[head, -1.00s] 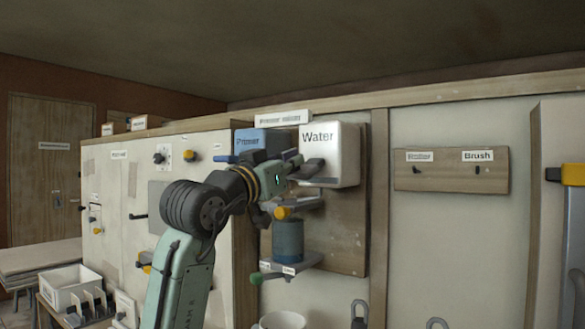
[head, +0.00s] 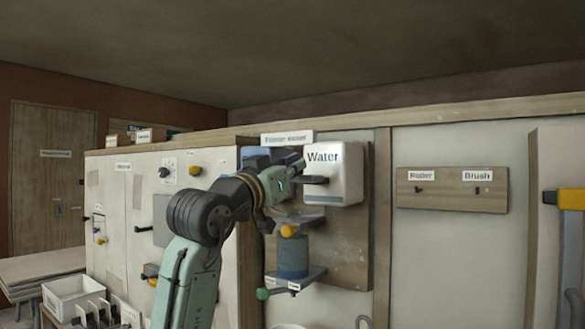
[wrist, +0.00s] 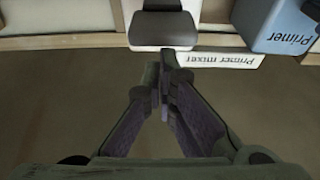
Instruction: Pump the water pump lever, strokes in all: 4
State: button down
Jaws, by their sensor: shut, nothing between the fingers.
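The white water pump box (head: 345,187), labelled Water, is fixed to a brown board on the wall. A dark flat lever (head: 315,180) sticks out from its front. My gripper (head: 298,165) is shut and empty, in front of the box at its left side and near the lever. In the wrist view, which is upside down, the shut fingertips (wrist: 163,80) point towards a dark pad that looks like the lever (wrist: 163,28). I cannot tell whether they touch. My arm hides part of the area left of the box.
The blue Primer box (wrist: 280,25) stands beside the water box, with the Primer mixer sign (head: 287,138) above. Below are a blue-grey container (head: 292,257) and a shelf with a green knob (head: 262,294). A hook board (head: 450,190) hangs to the right.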

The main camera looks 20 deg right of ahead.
jog(key=r+b+v, duration=0.1)
jog(key=b+v, duration=0.2)
jog(key=v, duration=0.7)
jog(key=shift+b, duration=0.35)
jog(key=shift+s+a, duration=0.1)
jog(key=shift+a, duration=0.05)
jog(key=shift+a, duration=0.1)
